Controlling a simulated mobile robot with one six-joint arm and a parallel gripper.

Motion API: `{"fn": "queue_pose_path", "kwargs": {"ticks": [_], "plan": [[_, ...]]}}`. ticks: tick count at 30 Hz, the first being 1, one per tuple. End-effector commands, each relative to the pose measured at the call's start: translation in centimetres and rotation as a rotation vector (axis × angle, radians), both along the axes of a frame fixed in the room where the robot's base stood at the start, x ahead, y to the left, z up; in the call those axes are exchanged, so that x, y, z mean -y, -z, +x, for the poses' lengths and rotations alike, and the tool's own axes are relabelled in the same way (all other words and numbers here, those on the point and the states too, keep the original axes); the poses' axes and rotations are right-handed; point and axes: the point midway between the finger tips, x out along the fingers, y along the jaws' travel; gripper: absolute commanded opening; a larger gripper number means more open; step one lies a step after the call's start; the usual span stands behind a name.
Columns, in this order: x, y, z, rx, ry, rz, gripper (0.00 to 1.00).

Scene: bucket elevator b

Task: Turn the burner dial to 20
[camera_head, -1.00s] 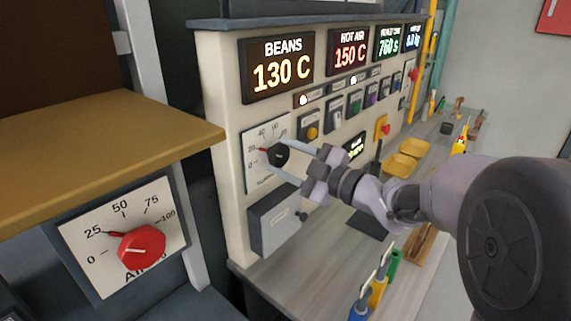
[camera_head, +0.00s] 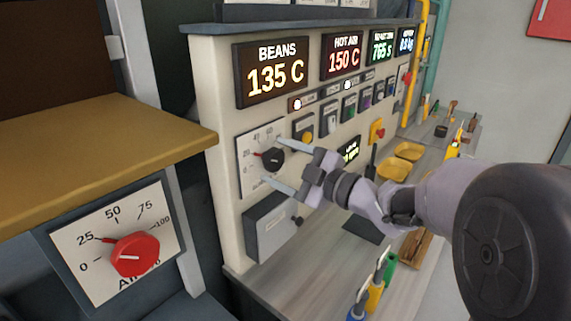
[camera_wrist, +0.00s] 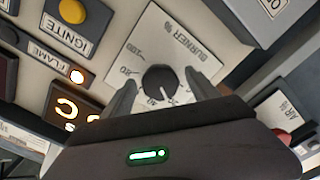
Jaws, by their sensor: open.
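The burner dial (camera_head: 272,160) is a black round knob on a white scale plate, at the left end of the cream control panel. It also shows in the wrist view (camera_wrist: 160,82), below the word BURNER, with a white line on the knob towards the lower right. A red mark sits at the left of the scale in the head view. I cannot read the exact setting. My gripper (camera_head: 271,160) is open, with one finger above and one below the knob. In the wrist view its fingers (camera_wrist: 161,78) stand on either side of the knob, with gaps visible.
A grey box (camera_head: 268,228) is just below the dial. The yellow ignite button (camera_wrist: 73,11) is close beside its plate. A red air dial (camera_head: 135,255) is at the front left, under a tan shelf (camera_head: 95,140).

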Motion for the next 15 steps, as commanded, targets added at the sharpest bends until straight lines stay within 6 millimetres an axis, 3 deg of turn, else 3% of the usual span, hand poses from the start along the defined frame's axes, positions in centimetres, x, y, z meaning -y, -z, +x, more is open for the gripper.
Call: {"fn": "queue_pose_path", "kwargs": {"ticks": [5, 15], "plan": [[2.0, -0.2, -1.4, -0.001, 0.004, 0.000, 0.69], [10.7, -0.4, -8.1, -0.002, 0.007, 0.001, 0.69]]}}
